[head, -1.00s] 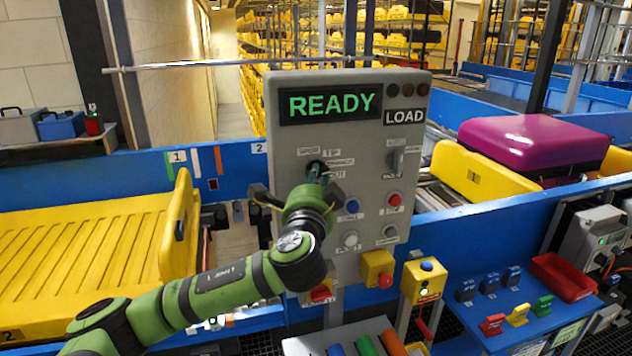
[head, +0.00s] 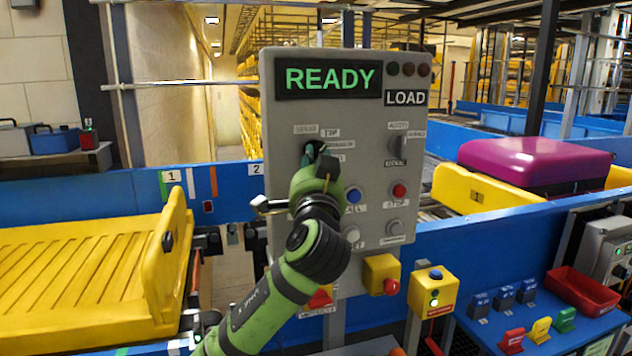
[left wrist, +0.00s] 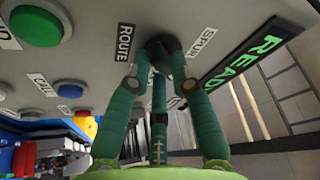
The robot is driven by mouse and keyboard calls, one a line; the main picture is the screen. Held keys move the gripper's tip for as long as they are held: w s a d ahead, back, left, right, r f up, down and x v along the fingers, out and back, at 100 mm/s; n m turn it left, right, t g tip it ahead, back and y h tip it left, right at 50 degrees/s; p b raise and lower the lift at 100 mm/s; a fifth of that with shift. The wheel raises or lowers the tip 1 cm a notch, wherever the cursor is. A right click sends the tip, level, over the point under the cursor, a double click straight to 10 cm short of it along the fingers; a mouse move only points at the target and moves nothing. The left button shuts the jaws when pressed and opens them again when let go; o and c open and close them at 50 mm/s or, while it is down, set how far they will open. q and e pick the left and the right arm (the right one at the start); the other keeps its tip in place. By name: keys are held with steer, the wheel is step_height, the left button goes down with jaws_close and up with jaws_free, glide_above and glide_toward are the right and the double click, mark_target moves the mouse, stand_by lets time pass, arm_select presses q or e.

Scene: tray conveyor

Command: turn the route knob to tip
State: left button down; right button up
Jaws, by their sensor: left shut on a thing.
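The route knob is a dark knob at the upper left of the grey control panel (head: 370,110). In the head view my left gripper (head: 314,156) mostly hides it. In the left wrist view the knob (left wrist: 160,47) sits between my green fingertips, which are shut on it. A ROUTE label (left wrist: 124,42) is beside it there. A TIP label (head: 331,133) is above and right of the knob in the head view. The knob's pointer is hidden, so I cannot tell its setting. The display (head: 330,79) reads READY. My right gripper is not in view.
A yellow tray (head: 90,270) is at left. A purple suitcase (head: 535,165) lies at right.

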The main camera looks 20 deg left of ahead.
arm_select(q)
steer(key=shift+n+b, duration=0.5)
steer(key=shift+n, duration=0.1)
steer(key=c, duration=1.1)
jaws_free()
steer(key=shift+w, duration=0.1)
steer(key=v, duration=1.2)
steer(key=shift+f, duration=0.2)
